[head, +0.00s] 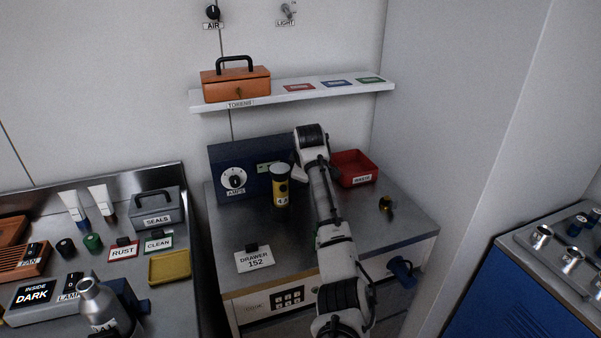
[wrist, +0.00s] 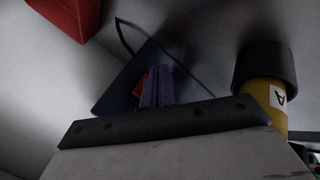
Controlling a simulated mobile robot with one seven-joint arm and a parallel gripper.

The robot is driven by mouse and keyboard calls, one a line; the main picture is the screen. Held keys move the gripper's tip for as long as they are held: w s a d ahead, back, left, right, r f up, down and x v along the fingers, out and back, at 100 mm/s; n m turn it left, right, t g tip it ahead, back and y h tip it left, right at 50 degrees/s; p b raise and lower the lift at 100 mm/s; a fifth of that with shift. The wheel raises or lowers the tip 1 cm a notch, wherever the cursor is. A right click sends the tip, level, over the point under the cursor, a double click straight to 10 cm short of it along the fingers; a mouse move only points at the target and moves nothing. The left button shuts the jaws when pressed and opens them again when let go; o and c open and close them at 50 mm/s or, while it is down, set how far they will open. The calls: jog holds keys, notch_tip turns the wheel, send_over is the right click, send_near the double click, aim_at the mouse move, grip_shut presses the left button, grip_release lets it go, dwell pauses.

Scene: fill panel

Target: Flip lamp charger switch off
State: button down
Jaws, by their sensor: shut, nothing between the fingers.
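A dark blue box (head: 222,157) with a dial marked AMPS (head: 234,180) and a small green display stands at the back of the metal bench, and appears to be the lamp charger. Its right part is hidden by my arm. In the wrist view a dark blue panel (wrist: 118,92) carries a red part (wrist: 139,84), perhaps the switch; whether it is on or off I cannot tell. My gripper (wrist: 157,74) is shut and empty, its fingers right beside the red part in this view; contact is unclear. In the head view its fingertips are hidden.
A yellow canister with a black top (head: 281,187) stands close in front of the box; it also shows in the wrist view (wrist: 264,91). A red bin (head: 352,168) is to the right. Above is a shelf (head: 300,96) with an orange box (head: 236,86). A DRAWER 152 sign (head: 254,260) is in front.

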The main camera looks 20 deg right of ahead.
jog(key=s, duration=0.2)
jog(key=s+r, duration=0.1)
jog(key=s, duration=0.2)
jog(key=shift+d+p, duration=0.1)
jog(key=shift+p, duration=0.25)
dwell(0.3)
